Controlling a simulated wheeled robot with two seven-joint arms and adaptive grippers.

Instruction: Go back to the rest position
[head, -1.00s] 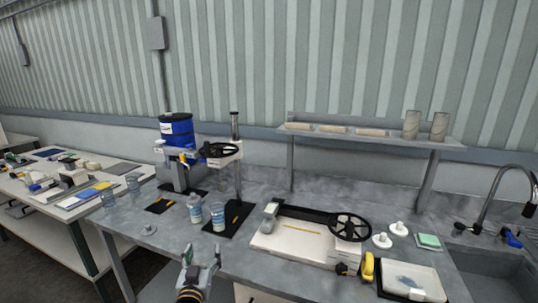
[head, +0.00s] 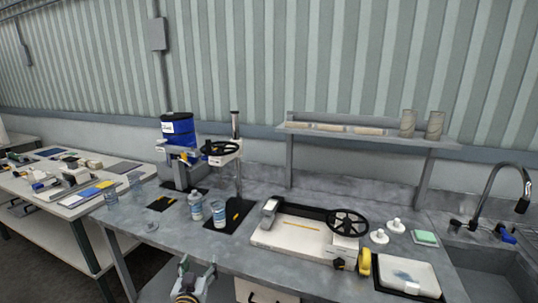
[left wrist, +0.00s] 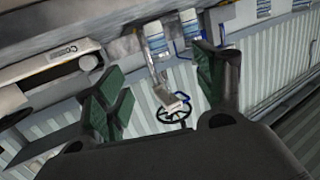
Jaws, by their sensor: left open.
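My left gripper (head: 198,269) is at the bottom of the head view, in front of the grey worktop's near edge. Its two fingers are apart and nothing shows between them. In the left wrist view, the green finger pads of my left gripper (left wrist: 160,88) stand wide apart with only distant background between them. My right gripper is in neither view.
The grey worktop (head: 165,240) holds two bottles (head: 207,211), a blue-topped machine (head: 178,130), a white device with a black handwheel (head: 290,232) and a white tray (head: 408,273). A sink (head: 485,262) is at right. A side table (head: 75,212) stands at left.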

